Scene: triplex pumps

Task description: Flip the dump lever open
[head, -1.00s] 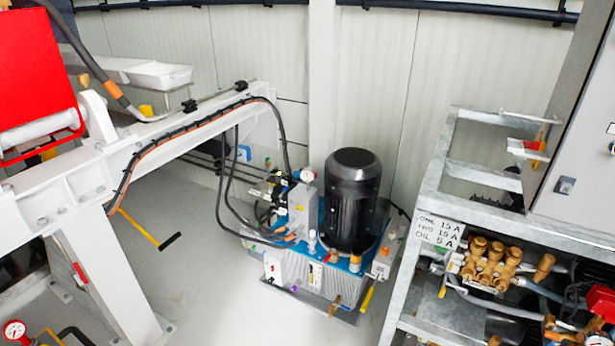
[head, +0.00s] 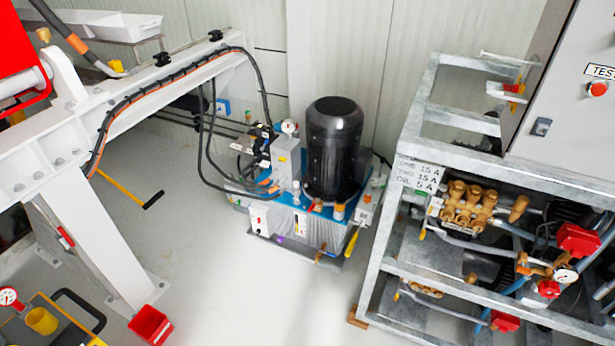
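No part is labelled as the dump lever, so I cannot tell which one it is. The pump frame (head: 392,268) at the right holds a brass triplex pump (head: 467,205), red-capped fittings (head: 578,240) and a gauge (head: 565,275). A small red and yellow handle (head: 515,88) shows beside the grey cabinet. A hydraulic unit with a black motor (head: 333,150) stands in the middle, with a yellow handle (head: 351,242) at its front right corner. Neither of my grippers is in view.
A white steel frame (head: 95,240) stands at the left, with a yellow bar (head: 120,186) with a black end beside it. A red bin (head: 150,326) and a cart (head: 75,318) are at the lower left. The floor (head: 230,300) between frame and pump rack is clear.

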